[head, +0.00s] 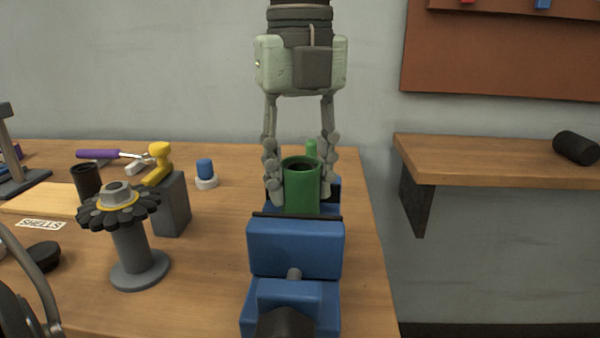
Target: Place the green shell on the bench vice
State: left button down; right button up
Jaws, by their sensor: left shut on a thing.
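The green shell (302,197) is an upright hollow cylinder with a dark opening on top. A small green knob rises just behind its rim. My left gripper (303,185) comes down from above, its fingers shut on the shell from both sides. The shell is over or at the far part of the blue bench vice (295,245), behind the near jaw. The near jaw hides the shell's lower end, so I cannot tell whether it touches the vice.
A grey stand with a dark toothed wheel (118,208) is left of the vice. Behind it are a dark cup (86,182), grey block (172,205), yellow piece (158,160) and blue-white piece (205,172). A shelf (480,165) holds a black cylinder (575,148).

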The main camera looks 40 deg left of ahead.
aim_at(300, 167)
dwell(0.3)
pick_arm(q)
jog(key=c, duration=1)
grip_release()
pick_arm(e)
jog(key=shift+w+r, duration=0.25)
jog(key=shift+r, duration=0.2)
pick_arm(q)
jog(key=shift+r, duration=0.25)
notch_tip(300, 167, up, 12)
jog(key=shift+f, duration=0.15)
pick_arm(e)
jog(key=shift+s+f, duration=0.3)
jog(key=shift+f, duration=0.6)
